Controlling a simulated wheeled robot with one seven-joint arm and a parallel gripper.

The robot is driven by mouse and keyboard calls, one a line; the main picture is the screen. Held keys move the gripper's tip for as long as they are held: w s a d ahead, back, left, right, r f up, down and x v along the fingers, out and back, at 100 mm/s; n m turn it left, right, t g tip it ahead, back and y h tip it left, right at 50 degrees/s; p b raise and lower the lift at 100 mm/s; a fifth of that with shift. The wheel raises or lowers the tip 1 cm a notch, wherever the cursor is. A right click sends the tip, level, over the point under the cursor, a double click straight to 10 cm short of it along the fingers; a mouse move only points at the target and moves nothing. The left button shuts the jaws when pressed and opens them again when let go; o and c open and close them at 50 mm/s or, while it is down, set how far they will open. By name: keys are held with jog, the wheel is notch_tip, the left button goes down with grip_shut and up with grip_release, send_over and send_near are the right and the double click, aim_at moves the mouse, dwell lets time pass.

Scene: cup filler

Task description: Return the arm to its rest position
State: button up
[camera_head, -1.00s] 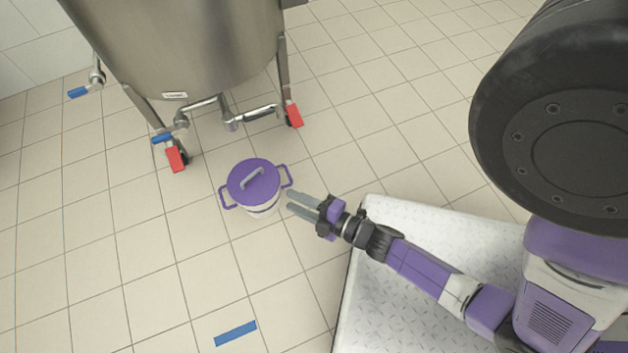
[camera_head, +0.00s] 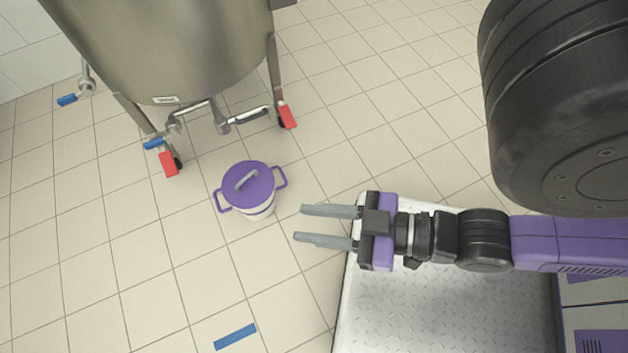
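My gripper (camera_head: 300,224) is open, with its two grey fingers apart and nothing between them. It points left, over the left edge of the metal-plate platform. My purple and black arm reaches in from the right side of the picture. A white pot with a purple lid (camera_head: 249,188) and two purple side handles stands on the floor to the left of the fingertips. There is a visible gap between the pot and the fingers in the picture.
A large steel tank (camera_head: 170,45) on legs with red-tipped casters (camera_head: 287,117) stands at the upper left. It has pipes and blue valve handles (camera_head: 155,143). A blue strip (camera_head: 235,336) lies on the tiled floor at the bottom. The diamond-plate platform (camera_head: 440,315) is bare.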

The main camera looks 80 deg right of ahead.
jog(key=shift+r, duration=0.1)
notch_tip(320, 180, up, 34)
jog(key=p, duration=3.4)
jog(key=shift+r, duration=0.1)
